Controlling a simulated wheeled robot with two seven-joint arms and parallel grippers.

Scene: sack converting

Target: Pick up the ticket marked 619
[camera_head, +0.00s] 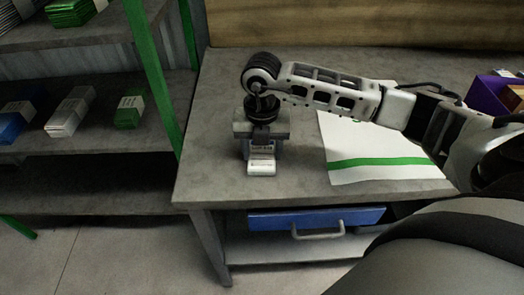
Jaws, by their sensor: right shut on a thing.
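My right gripper (261,150) points down over the left part of the grey table (220,95). It is shut on a small white ticket (261,166), which shows at the fingertips, close to the table's front edge. Dark print shows on the ticket's upper part, but it is too small to read, so I cannot tell its number. The gripper hides part of the ticket. I cannot tell whether the ticket touches the table. My left gripper is not in view.
A white sack with a green stripe (385,163) lies flat right of the gripper. A purple box (488,95) stands at the far right. A blue drawer (270,220) is under the tabletop. A shelf with green posts (152,70) holds several bundles at left.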

